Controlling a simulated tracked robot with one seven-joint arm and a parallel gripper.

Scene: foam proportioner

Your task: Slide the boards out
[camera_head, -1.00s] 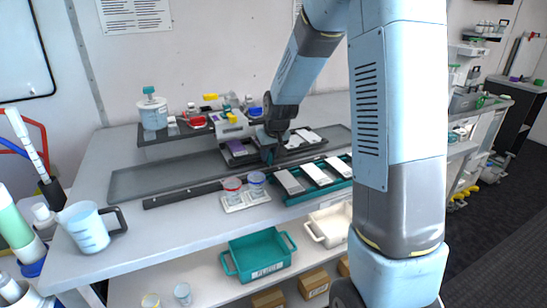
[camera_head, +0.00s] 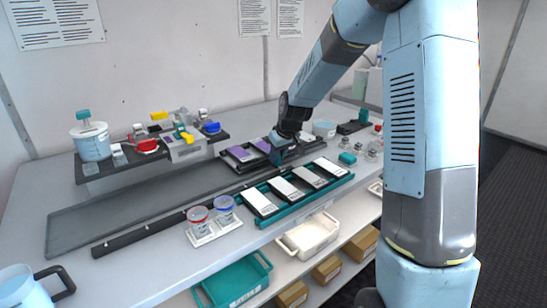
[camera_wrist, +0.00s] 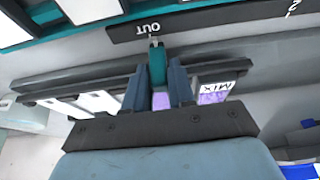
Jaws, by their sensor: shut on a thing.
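My gripper (camera_head: 282,147) is over the dark tray at the back of the bench. In the wrist view its two fingers (camera_wrist: 158,90) are shut on an upright teal piece (camera_wrist: 157,65). Two boards with purple faces (camera_head: 240,154) lie just left of the gripper; purple also shows beneath the fingers in the wrist view (camera_wrist: 213,93). Pale boards to its right are partly hidden by my arm. Several white-topped boards (camera_head: 261,202) lie side by side in a teal rack (camera_head: 268,221) at the bench's front. A dark strip marked OUT (camera_wrist: 205,23) shows in the wrist view.
A measuring jug (camera_head: 22,292) is at the front left. A white bin (camera_head: 309,237) and teal bin (camera_head: 235,285) sit below. The long grey tray (camera_head: 130,202) is largely clear.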

